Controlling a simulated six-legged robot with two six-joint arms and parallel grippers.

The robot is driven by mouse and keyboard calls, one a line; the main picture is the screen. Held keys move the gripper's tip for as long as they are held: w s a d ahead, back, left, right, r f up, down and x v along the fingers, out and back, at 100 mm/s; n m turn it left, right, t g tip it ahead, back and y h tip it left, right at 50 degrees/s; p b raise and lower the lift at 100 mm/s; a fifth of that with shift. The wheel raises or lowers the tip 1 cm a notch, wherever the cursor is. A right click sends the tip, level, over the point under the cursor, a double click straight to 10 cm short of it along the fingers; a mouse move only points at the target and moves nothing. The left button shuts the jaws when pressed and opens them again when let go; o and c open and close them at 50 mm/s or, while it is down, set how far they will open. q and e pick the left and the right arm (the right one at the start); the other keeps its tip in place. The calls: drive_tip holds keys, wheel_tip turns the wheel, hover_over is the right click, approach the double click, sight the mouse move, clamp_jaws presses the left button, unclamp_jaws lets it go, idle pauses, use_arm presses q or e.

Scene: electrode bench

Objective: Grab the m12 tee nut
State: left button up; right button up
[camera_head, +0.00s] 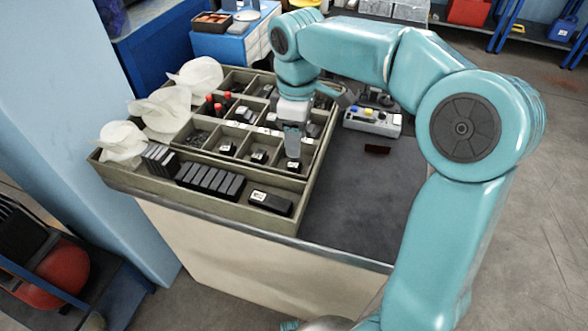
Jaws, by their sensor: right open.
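My right arm comes in from the right and reaches over a divided olive-grey tray (232,214) on the bench. My right gripper (300,132) is open, with a grey finger pointing down over the tray's right-hand compartments. Small dark pieces with white marks lie in the front row of small compartments, such as this piece (258,156) and another just below the finger (293,165). I cannot tell which piece, if any, is the m12 tee nut; they are too small. My left gripper is not in view.
Upright dark blocks (210,181) and a black box (270,203) fill the tray's front. Crumpled white filters (160,112) and red-capped bottles (218,104) stand left. A pale device (372,121) and a dark red piece (377,149) sit on the mostly clear dark mat (350,200).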

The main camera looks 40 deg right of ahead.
sight(296, 162)
wheel_tip(296, 162, down, 2)
drive_tip(key=shift+w+f, duration=0.1)
wheel_tip(296, 162, down, 5)
drive_tip(key=shift+f+b, duration=0.1)
drive_tip(key=shift+b, duration=1.05)
drive_tip(key=shift+c, duration=0.3)
drive_tip(key=c, duration=0.8)
